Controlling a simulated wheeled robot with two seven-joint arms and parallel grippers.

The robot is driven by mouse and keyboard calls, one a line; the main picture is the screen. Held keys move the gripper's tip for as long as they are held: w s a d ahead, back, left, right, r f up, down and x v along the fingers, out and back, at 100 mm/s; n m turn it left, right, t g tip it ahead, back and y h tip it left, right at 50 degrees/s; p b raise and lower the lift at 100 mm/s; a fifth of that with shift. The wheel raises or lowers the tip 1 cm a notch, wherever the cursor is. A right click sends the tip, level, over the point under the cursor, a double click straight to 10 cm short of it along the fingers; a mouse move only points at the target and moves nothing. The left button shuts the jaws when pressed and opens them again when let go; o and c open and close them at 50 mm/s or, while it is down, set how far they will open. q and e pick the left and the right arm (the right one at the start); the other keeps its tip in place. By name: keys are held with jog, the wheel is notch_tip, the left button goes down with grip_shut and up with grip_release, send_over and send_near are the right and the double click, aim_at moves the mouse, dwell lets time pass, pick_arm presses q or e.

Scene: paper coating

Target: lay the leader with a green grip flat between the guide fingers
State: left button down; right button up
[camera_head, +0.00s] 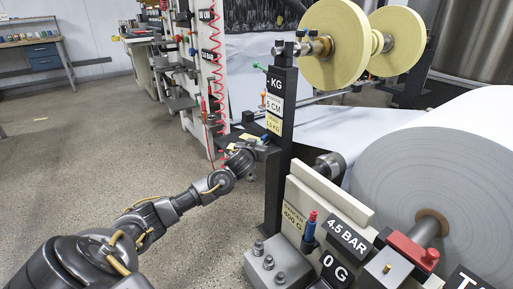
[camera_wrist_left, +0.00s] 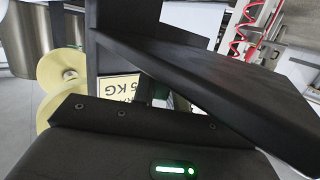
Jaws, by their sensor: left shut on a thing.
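My left gripper (camera_head: 262,150) is beside the black post with the KG and 5 CM labels (camera_head: 280,125). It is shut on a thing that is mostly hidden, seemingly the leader. I cannot make out the guide fingers. My right gripper is not in view.
Two cream rolls (camera_head: 335,43) hang at the upper right. A large paper roll (camera_head: 425,190) fills the right side, with a white web behind the post. A block labelled 4.5 BAR (camera_head: 349,236) stands in front. A red coiled hose (camera_head: 217,90) hangs behind. Open floor lies left.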

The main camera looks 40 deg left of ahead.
pick_arm(q)
jog(key=c, duration=1.9)
grip_release()
jog(key=shift+f, duration=0.1)
jog(key=o, duration=0.5)
